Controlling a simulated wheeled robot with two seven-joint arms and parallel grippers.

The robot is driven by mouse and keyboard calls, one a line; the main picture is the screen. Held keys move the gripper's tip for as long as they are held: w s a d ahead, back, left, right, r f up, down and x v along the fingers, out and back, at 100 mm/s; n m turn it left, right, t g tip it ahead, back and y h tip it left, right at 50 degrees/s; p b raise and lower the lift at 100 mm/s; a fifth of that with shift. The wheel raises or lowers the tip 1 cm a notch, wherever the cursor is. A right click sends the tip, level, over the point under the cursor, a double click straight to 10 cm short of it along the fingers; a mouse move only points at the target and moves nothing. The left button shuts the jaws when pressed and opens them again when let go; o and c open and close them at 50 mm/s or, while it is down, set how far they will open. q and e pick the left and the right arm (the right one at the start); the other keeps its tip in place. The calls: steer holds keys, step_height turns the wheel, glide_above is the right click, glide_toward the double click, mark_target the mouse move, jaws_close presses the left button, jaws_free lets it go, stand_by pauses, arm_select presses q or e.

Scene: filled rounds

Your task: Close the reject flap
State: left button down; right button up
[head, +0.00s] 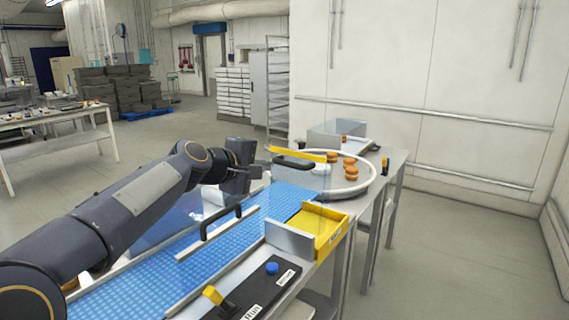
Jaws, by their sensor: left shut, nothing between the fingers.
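A yellow chute (329,229) with a small label sits at the right side of the blue conveyor belt (232,232), with an upright grey plate (289,239) at its near side. A yellow bar (302,154) lies at the belt's far end, by the round table. I cannot tell for certain which yellow part is the reject flap. My left gripper (240,182) is shut and empty, over the far left side of the belt, left of the yellow bar and apart from the chute. My right gripper is not in view.
Clear guards with black handles (221,222) stand over the belt. A round table (343,190) holds several filled rounds (351,172). Floor at right is clear.

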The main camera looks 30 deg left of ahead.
mark_target(288, 164)
arm_select(q)
steer(key=p+x, duration=0.2)
steer(key=x, duration=0.5)
steer(key=shift+w+f, duration=0.15)
steer(key=shift+w, duration=0.2)
